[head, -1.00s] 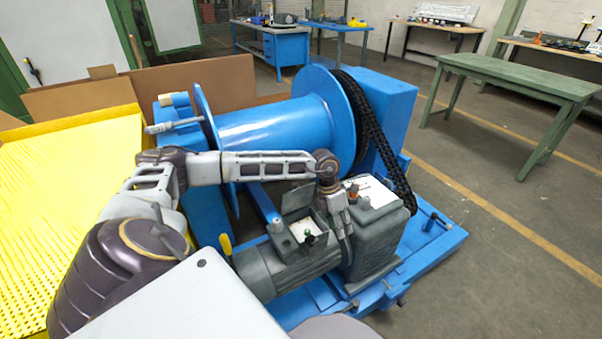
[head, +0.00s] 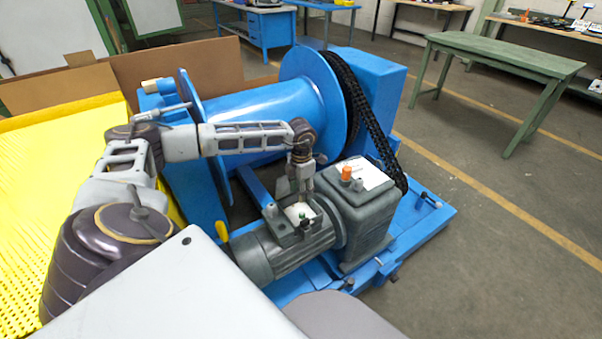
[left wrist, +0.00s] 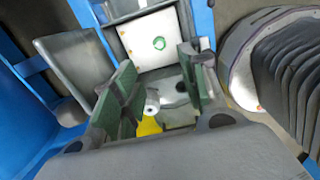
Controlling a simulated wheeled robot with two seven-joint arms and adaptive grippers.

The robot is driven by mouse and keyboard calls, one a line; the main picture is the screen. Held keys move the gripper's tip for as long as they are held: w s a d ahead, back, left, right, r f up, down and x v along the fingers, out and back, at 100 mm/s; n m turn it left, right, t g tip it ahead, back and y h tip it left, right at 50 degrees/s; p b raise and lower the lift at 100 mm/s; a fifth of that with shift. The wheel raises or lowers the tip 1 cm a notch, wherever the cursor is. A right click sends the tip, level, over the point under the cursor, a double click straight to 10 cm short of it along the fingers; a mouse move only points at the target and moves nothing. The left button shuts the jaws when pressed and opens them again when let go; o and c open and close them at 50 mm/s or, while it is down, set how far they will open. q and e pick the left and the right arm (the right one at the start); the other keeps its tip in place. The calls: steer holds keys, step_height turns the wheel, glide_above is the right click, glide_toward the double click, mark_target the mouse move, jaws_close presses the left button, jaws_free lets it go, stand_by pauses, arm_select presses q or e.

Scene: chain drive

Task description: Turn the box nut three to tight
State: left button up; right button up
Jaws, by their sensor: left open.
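The open box (head: 322,212) on top of the grey motor (head: 285,252) has a pale inside with a small green part (head: 303,216). My left gripper (head: 302,196) points down over the back of this box. In the left wrist view its green-padded fingers (left wrist: 157,90) are apart with nothing clasped between them. Beyond them lies a white plate (left wrist: 135,40) with a green ring (left wrist: 159,43). A small grey round part (left wrist: 152,104) shows between the fingers. I cannot tell which part is nut three. My right gripper is out of view.
A gearbox (head: 365,225) with an orange cap (head: 346,173) stands right of the box. The blue drum (head: 265,105) and black chain (head: 360,110) are behind. A yellow part (left wrist: 150,126) shows below the fingers. Clear floor (head: 480,230) lies to the right.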

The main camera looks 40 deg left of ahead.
mark_target(301, 214)
arm_select(q)
step_height(301, 214, down, 11)
steer(key=shift+r+b, duration=0.1)
steer(key=shift+b, duration=1.05)
steer(key=shift+f, duration=1.05)
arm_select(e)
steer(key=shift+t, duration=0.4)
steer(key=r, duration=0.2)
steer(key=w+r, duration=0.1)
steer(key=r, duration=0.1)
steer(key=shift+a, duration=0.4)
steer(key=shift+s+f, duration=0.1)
arm_select(q)
jaws_close()
